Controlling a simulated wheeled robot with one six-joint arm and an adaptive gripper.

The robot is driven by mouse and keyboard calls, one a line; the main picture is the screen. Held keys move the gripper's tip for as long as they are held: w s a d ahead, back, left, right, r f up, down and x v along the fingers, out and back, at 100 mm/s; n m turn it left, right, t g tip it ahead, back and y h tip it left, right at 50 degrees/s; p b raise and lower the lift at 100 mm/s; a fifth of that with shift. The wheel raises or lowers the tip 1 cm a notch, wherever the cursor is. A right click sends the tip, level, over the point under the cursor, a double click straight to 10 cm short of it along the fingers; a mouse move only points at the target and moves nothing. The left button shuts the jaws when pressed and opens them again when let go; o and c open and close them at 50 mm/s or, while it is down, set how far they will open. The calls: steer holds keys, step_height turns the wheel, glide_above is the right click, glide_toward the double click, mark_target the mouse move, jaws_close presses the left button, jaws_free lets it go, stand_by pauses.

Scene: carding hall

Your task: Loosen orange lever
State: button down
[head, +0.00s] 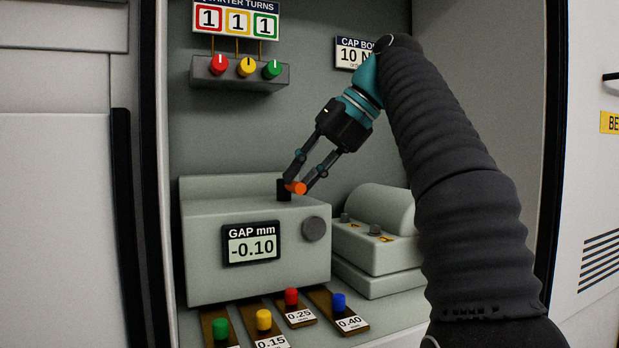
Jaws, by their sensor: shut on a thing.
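The orange lever (295,188) sits on a short black post on top of the pale grey gauge box (205,262). My gripper (300,184) reaches down from the upper right and is shut on the lever, with one finger on each side of it. The lever's orange end shows between the fingertips, and part of it is hidden by them. The display (251,246) on the box's front reads "GAP mm -0.10". A round dark knob (314,229) is to the right of the display.
Feeler strips with green, yellow, red and blue knobs (264,319) lie in front of the box. A pale machine part (376,240) with small bolts stands to its right. Red, yellow and green dials (246,67) hang on the back wall under a "1 1 1" sign (238,20).

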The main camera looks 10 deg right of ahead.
stand_by(0.3)
steer(key=c, duration=1.1)
jaws_free()
steer(key=shift+r, duration=0.1)
